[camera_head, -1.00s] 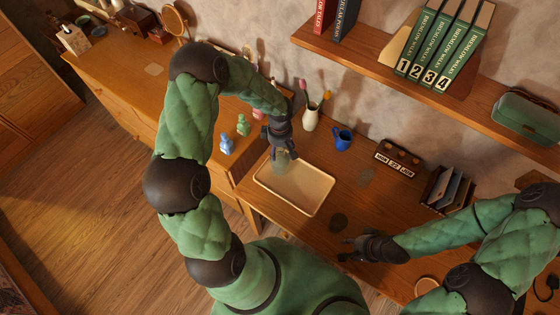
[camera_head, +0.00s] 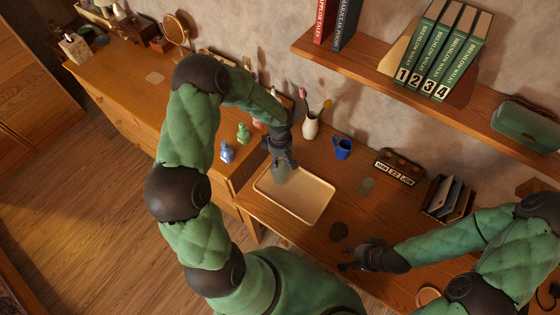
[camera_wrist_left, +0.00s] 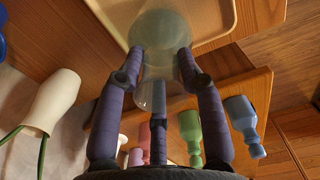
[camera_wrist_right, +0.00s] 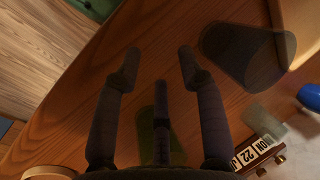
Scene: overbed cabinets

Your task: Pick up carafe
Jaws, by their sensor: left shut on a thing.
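The carafe (camera_wrist_left: 160,35) is clear, see-through glass with a rounded body. My left gripper (camera_wrist_left: 158,62) is shut on it, with fingers on both sides, in the left wrist view. In the head view the carafe (camera_head: 279,175) shows faintly below my left gripper (camera_head: 283,160), over the far left part of the cream tray (camera_head: 300,218). I cannot tell whether it touches the tray. My right gripper (camera_head: 350,266) is open and empty over the desk's front part; its spread fingers (camera_wrist_right: 158,60) show in the right wrist view.
A dark see-through tumbler (camera_head: 338,231) stands near my right gripper. A white vase with tulips (camera_head: 310,125), a blue mug (camera_head: 342,148), a calendar block (camera_head: 398,168) and a letter holder (camera_head: 448,196) line the back. Small coloured bottles (camera_head: 227,153) stand left of the tray.

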